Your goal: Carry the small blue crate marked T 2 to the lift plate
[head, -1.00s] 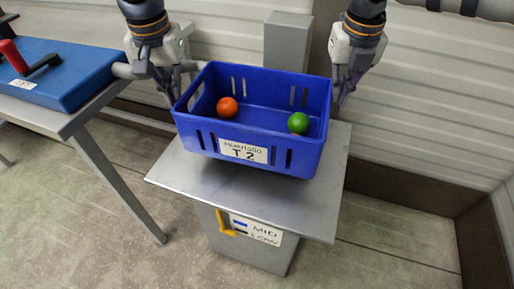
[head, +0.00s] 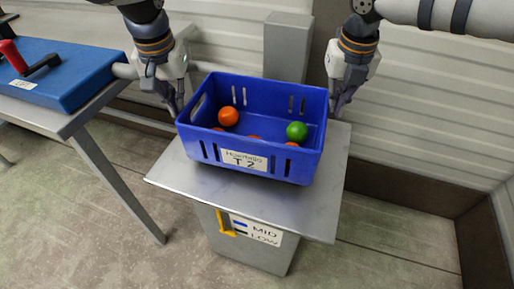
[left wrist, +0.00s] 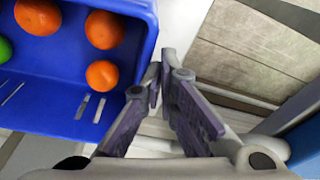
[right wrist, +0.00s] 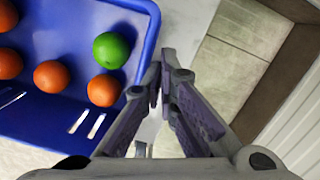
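The blue crate (head: 222,178) with the white "T 2" label is upright above the grey lift plate (head: 262,208) in the head view and appears to rest on it. It holds several orange balls and a green ball (head: 297,131). My left gripper (head: 177,108) points down just outside the crate's left end. My right gripper (head: 339,104) points down just outside its right end. In the left wrist view (left wrist: 160,68) and right wrist view (right wrist: 161,67) the fingertips nearly meet, with no crate wall seen between them. Any contact with the outer walls is hidden.
A table with a blue box (head: 62,78) and red-handled crank stands at the left. A grey post (head: 288,47) rises behind the plate. A yellow lever (head: 226,224) and "MID / LOW" label are on the lift's front. Floor is clear in front.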

